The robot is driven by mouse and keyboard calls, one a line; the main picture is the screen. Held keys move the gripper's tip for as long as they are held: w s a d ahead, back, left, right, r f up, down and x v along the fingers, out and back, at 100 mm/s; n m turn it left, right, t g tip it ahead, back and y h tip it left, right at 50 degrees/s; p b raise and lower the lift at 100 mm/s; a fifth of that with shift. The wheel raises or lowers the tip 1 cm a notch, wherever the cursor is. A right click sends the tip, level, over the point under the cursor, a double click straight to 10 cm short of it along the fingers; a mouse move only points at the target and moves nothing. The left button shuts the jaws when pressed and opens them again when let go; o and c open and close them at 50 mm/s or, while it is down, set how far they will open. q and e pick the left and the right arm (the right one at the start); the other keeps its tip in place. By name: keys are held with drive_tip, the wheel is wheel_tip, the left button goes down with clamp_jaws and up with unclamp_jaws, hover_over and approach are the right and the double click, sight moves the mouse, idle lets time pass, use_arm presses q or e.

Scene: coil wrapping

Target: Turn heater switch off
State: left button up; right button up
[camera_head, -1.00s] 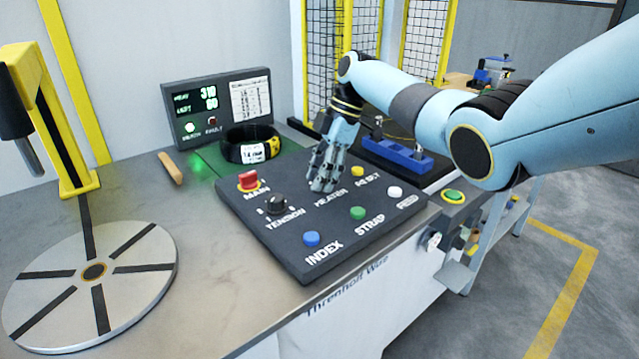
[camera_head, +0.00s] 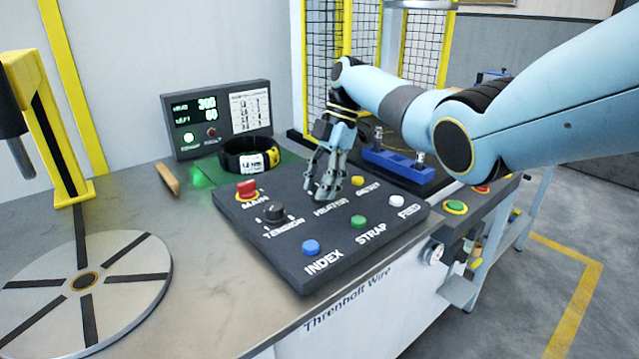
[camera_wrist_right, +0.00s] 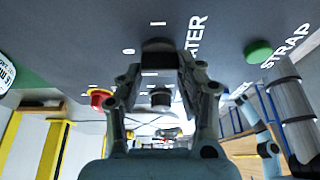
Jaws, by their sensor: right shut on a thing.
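The dark control panel (camera_head: 290,255) lies on the bench. My right gripper (camera_head: 323,195) is over it, fingers pointing down just above the HEATER label (camera_head: 331,209). The heater switch is hidden behind the fingers in the head view. In the right wrist view it shows as a dark knob (camera_wrist_right: 158,47) between the fingertips, and my right gripper (camera_wrist_right: 160,72) is shut on it. Which way the switch is set cannot be told. My left gripper is not in view.
Near the gripper are the red MAIN switch (camera_head: 247,190), the TENSION knob (camera_head: 274,212), the yellow RESET button (camera_head: 357,181) and the green STRAP button (camera_head: 360,223). A display (camera_head: 217,117) with green digits and a black coil (camera_head: 232,160) stand behind. A turntable (camera_head: 125,275) is at left.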

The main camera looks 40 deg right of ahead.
drive_tip(key=o, duration=1.2)
drive_tip(key=shift+c, duration=0.2)
drive_tip(key=v, duration=1.2)
